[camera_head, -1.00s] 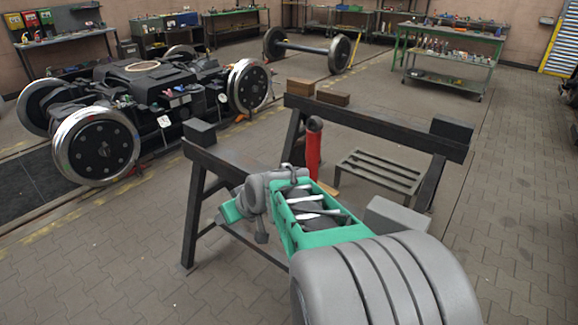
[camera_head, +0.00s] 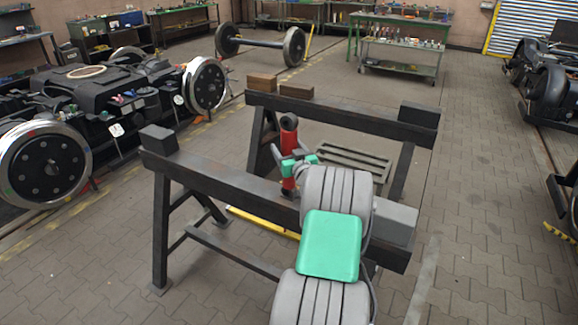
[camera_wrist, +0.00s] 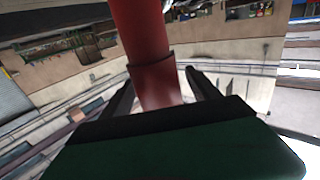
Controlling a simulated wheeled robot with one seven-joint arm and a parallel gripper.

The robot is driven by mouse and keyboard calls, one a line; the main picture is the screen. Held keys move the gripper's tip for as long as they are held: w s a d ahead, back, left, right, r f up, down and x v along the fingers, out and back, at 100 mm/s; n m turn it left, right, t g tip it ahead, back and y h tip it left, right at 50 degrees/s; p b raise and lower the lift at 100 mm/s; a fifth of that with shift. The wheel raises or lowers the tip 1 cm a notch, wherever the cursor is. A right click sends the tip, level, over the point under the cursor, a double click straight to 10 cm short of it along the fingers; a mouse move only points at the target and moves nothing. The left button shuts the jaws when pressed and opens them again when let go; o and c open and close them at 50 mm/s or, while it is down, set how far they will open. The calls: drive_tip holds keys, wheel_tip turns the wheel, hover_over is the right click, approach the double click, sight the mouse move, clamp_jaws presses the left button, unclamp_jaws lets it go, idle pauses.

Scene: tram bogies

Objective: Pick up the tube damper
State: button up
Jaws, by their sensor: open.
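The tube damper (camera_head: 289,139) is a red upright cylinder with a dark spot near its top. It stands between the two dark beams of the trestle frame. My gripper (camera_head: 292,165) is at its middle, reaching over the near beam, with green parts beside the tube. In the wrist view the red tube (camera_wrist: 150,45) runs down between the two dark fingers of my gripper (camera_wrist: 160,84), which are open on either side of it. A wider red collar shows at finger height. The damper's foot is hidden behind the near beam.
The near dark beam (camera_head: 225,184) and far beam (camera_head: 340,114) flank the damper. A slatted grey rack (camera_head: 352,160) lies right of it. Wooden blocks (camera_head: 262,82) sit by the far beam. A bogie (camera_head: 100,100) stands at left. Paved floor is open at right.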

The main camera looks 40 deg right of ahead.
drive_tip(key=shift+x, duration=0.95)
clamp_jaws()
drive_tip(key=shift+d+r, duration=0.1)
drive_tip(key=shift+r, duration=0.1)
